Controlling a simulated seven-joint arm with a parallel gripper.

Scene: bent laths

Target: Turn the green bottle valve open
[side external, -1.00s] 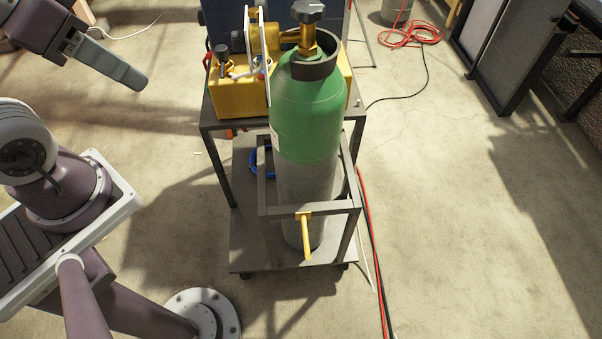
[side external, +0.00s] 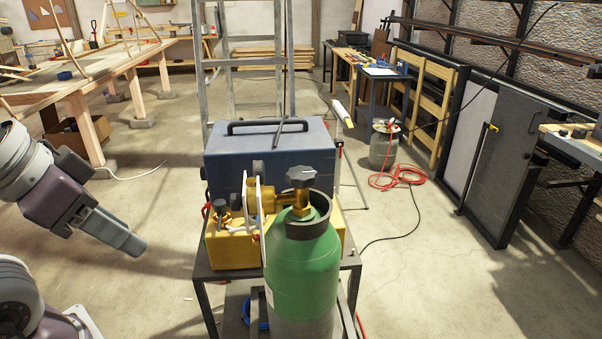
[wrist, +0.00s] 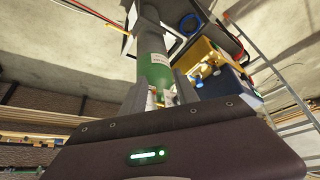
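The green bottle (side external: 303,272) stands upright on a cart, with a dark collar around its neck. Its valve has a brass body (side external: 292,215) and a dark lobed knob (side external: 300,177) on top. In the wrist view the green bottle (wrist: 153,68) appears beyond my fingers, with a pale label; its valve knob is not clear there. My gripper (side external: 138,248) is to the left of the bottle in the side view, apart from it and pointing down to the right. In the wrist view my gripper (wrist: 160,80) has its two fingers apart, with nothing held between them.
A yellow unit (side external: 232,246) and a blue box with a handle (side external: 270,150) sit on the cart just behind the bottle. A ladder (side external: 245,60) stands behind. A red hose (side external: 397,178) lies on the floor at right. The floor between my gripper and the cart is clear.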

